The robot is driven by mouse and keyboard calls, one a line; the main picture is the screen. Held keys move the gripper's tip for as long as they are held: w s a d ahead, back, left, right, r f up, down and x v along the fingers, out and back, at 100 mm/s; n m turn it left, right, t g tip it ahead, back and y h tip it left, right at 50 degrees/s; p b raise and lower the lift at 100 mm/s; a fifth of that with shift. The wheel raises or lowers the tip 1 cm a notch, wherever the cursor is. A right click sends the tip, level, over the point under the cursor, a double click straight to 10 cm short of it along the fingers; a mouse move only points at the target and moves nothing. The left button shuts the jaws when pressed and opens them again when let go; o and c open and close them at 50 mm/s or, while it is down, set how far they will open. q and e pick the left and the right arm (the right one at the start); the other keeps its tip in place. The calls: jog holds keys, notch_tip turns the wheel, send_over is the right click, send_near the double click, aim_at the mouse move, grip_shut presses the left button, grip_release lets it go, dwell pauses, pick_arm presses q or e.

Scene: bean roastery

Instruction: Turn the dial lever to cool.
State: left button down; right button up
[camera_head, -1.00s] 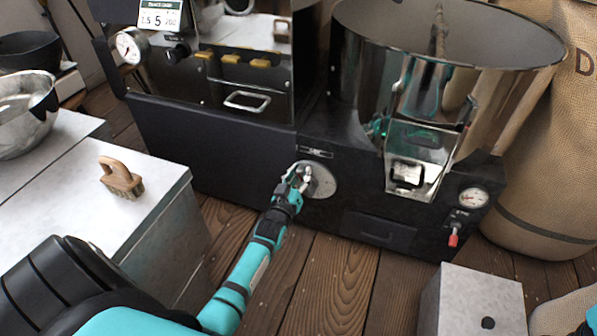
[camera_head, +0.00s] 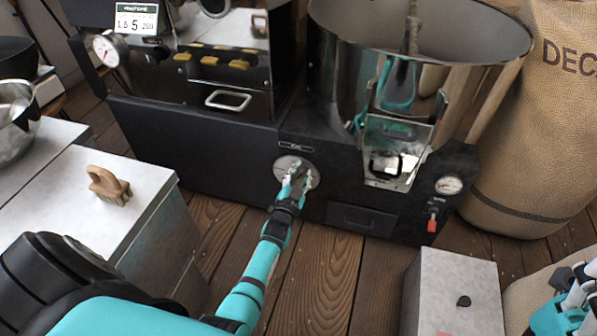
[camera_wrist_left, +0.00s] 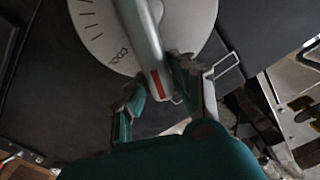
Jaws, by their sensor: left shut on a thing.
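The round pale dial plate (camera_head: 297,170) is on the black front of the roaster. It carries tick marks and the word COOL in the left wrist view (camera_wrist_left: 100,38). The silver dial lever (camera_wrist_left: 150,50) crosses the plate, with a red mark near its end. COOL is printed just left of the lever in that view. My left gripper (camera_head: 294,184) is at the lower part of the dial, its fingers on both sides of the lever, shut on it (camera_wrist_left: 160,88). My right gripper (camera_head: 572,288) is partly in view at the lower right, away from the dial; its jaws are unclear.
The cooling drum (camera_head: 420,30) with its metal chute (camera_head: 392,170) is right of the dial. A gauge (camera_head: 449,185) and red-handled switch (camera_head: 432,222) are farther right. A grey cabinet with a brush (camera_head: 113,186) stands left, a grey box (camera_head: 455,290) lower right. Wooden floor lies between.

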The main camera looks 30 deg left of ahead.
pick_arm(q)
jog(key=shift+d+f+m, duration=0.15)
jog(key=shift+d+m, duration=0.1)
jog(key=shift+m, duration=0.25)
jog(key=c, duration=1.1)
grip_release()
jog(key=v, duration=1.2)
jog(key=shift+f, duration=0.1)
